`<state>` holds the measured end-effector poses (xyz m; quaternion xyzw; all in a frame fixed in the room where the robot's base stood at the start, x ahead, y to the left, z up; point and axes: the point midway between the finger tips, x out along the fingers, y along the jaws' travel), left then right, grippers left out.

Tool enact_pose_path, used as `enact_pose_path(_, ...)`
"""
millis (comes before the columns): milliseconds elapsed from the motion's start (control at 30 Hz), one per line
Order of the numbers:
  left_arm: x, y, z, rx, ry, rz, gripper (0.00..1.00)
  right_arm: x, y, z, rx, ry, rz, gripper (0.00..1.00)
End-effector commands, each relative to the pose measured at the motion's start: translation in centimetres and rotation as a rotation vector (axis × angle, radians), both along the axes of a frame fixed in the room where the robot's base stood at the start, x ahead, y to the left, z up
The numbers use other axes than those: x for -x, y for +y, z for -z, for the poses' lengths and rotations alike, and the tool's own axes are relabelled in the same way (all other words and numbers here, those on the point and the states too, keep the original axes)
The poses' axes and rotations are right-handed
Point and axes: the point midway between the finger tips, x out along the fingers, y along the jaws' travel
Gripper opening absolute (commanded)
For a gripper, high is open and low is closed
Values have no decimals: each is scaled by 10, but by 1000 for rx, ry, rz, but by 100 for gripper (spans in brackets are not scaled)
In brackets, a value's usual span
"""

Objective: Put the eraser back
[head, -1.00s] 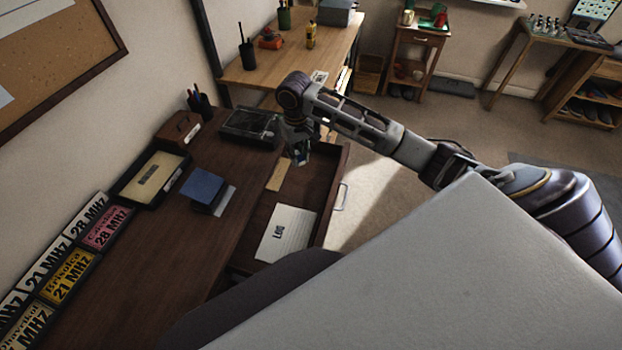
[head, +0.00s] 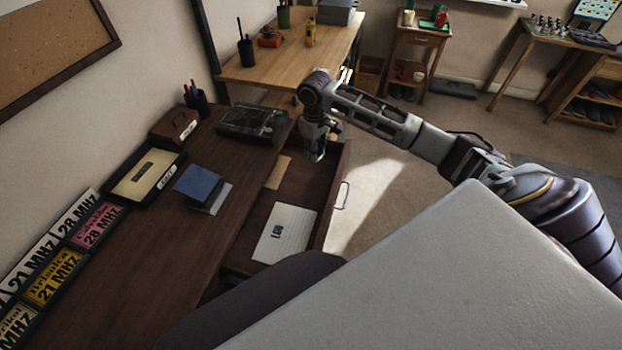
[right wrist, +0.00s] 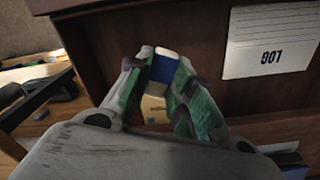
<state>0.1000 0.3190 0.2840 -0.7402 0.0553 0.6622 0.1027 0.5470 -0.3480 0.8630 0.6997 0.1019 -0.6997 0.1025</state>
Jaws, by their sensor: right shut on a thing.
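The eraser (right wrist: 163,68) is a small block with a blue part and a cream part, seen in the right wrist view between my fingers. My right gripper (head: 316,155) is shut on it, with green pads (right wrist: 195,108) on either side. In the head view the gripper is over the far end of the open desk drawer (head: 333,205), near its outer side. I cannot tell its height above the drawer floor, and the eraser is too small to make out there. My left gripper is not in view.
A white LOG book (head: 284,235) and a flat tan piece (head: 279,173) lie in the drawer. On the desk are a dark device (head: 250,122), a blue book (head: 198,184), a tray (head: 146,178), a brown box (head: 174,126) and a pen cup (head: 196,102). The drawer's middle is partly clear.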

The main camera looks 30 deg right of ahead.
Motion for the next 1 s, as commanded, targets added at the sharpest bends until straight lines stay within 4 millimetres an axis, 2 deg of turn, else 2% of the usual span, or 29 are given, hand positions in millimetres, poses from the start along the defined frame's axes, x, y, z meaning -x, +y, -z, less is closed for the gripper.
enact_pose_path(567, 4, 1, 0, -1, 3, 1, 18, 0, -6, 10, -1, 1, -379, 4)
enact_pose_path(1000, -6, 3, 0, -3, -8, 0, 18, -2, -4, 16, -1, 1, -675, 4)
